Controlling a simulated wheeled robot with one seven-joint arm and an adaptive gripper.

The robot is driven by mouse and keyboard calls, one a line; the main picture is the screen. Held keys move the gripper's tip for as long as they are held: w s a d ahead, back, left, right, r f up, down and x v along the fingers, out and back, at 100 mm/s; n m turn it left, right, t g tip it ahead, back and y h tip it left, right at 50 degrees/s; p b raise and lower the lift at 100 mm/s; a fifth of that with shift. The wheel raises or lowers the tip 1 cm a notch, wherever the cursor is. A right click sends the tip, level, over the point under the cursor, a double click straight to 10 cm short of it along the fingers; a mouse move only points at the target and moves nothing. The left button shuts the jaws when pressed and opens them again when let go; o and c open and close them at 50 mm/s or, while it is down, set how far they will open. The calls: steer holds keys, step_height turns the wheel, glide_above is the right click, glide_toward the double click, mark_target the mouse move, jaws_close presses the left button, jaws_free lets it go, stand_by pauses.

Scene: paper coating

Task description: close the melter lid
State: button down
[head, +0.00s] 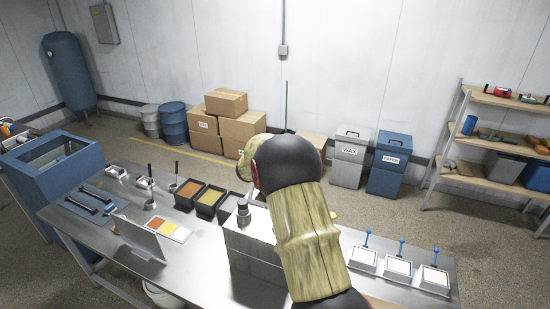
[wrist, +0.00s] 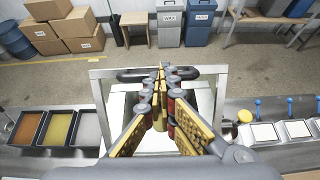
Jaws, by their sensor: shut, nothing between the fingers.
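The melter (head: 252,246) is a box of bare metal on the steel bench in the head view, partly hidden behind my arm. In the wrist view its lid (wrist: 97,88) shows as a pale, framed panel that looks raised, wider at the top than at the bottom. A dark bar handle (wrist: 128,75) runs along the lid's upper edge. My gripper (wrist: 162,76) is shut and empty, its fingertips in front of the middle of the handle. I cannot tell whether they touch it. In the head view my arm hides the fingers and most of the lid.
Black trays (head: 209,201) stand left of the melter. Small white-topped blocks with blue handles (head: 398,267) stand to its right. A dark-capped cylinder (head: 243,207) rises at the melter's near left. A yellow round knob (wrist: 245,116) shows right of the lid. Bins (head: 349,158) stand beyond the bench.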

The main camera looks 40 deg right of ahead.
steer(key=shift+y, duration=0.6)
steer(key=p+x, duration=0.1)
steer(key=x, duration=0.2)
steer(key=p+x, duration=0.1)
steer(key=x, duration=0.2)
steer(key=shift+d+r, duration=0.25)
steer(key=shift+r, duration=0.05)
steer(key=w+d+f+b, duration=0.1)
steer(key=d+f, duration=0.1)
steer(key=d+f+b, duration=0.1)
steer(key=d+f, duration=0.1)
steer(key=f, duration=0.1)
steer(key=w+d+f+b, duration=0.1)
steer(key=d+f+b, duration=0.1)
steer(key=f, duration=0.1)
steer(key=shift+w+d, duration=0.2)
steer(key=shift+w, duration=0.1)
steer(key=shift+w+d+f+b, duration=0.1)
steer(key=shift+d+f+b, duration=0.15)
steer(key=shift+f+b, duration=0.25)
steer(key=shift+f, duration=0.2)
steer(key=shift+f+g, duration=0.25)
steer(key=shift+g, duration=0.05)
steer(key=shift+a, duration=0.2)
steer(key=v, duration=0.8)
steer(key=r+v, duration=0.1)
steer(key=v, duration=0.3)
steer(key=shift+d, duration=0.25)
